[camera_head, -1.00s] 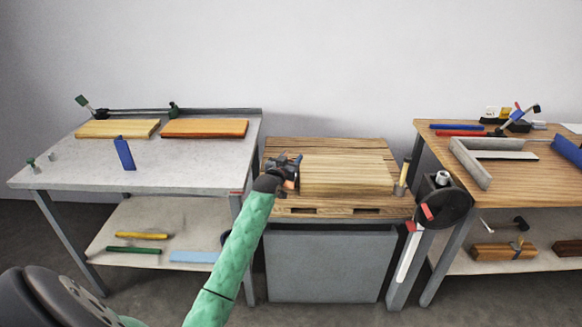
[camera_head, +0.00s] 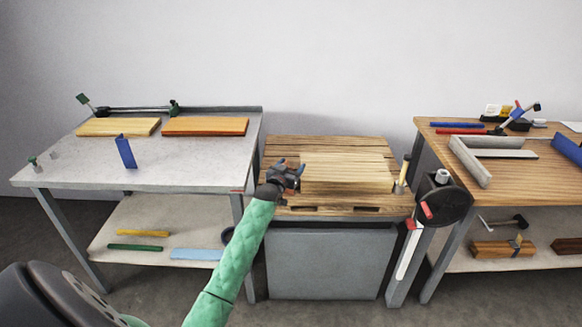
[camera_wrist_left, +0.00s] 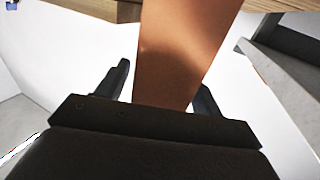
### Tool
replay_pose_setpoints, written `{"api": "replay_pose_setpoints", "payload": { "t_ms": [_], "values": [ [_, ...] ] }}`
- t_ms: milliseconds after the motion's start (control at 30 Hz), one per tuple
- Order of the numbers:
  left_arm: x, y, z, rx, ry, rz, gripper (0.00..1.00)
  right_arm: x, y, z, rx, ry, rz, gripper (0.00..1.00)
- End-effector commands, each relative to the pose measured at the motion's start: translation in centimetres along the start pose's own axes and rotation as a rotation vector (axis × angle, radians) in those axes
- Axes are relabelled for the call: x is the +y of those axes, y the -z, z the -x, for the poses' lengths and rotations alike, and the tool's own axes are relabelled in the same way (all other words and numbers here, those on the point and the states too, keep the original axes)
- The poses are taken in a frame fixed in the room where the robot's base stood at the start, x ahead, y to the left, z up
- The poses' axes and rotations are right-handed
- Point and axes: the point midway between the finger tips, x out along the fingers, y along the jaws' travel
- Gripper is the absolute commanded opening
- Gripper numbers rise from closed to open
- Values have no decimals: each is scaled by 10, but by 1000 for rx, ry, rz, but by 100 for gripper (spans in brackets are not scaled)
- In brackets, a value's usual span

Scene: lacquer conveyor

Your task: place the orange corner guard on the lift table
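The orange corner guard (camera_wrist_left: 182,48) fills the middle of the left wrist view as a smooth orange-brown piece between the two dark fingers of my left gripper (camera_head: 291,171). The gripper appears shut on it. In the head view the guard is mostly hidden by the gripper. The lift table (camera_head: 335,147) has a wooden plank top and a grey body, and stands in the middle. My left gripper is over its left part, beside the left end of a pale wooden block (camera_head: 347,173). I cannot tell whether the guard touches the table. My right gripper is not in view.
A grey bench (camera_head: 80,168) with boards and a blue upright piece (camera_head: 125,151) stands at left. A wooden bench (camera_head: 530,185) with a grey angled frame stands at right. A dark wheel (camera_head: 444,206) and a wooden-handled tool (camera_head: 402,172) stand at the lift table's right side.

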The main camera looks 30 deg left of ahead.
Motion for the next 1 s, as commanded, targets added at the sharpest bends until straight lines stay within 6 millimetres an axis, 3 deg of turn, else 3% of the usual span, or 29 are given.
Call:
{"api": "replay_pose_setpoints", "payload": {
  "t_ms": [267, 367, 800, 1000],
  "values": [
    [0, 4, 1, 0, 0, 0, 67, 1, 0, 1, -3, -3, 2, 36],
    [0, 1, 10, 0, 0, 0, 67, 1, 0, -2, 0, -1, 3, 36],
    [0, 1, 85, 0, -1, -1, 67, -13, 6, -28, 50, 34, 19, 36],
    [0, 1, 109, 0, 0, 0, 67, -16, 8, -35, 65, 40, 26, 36]
  ]
}}
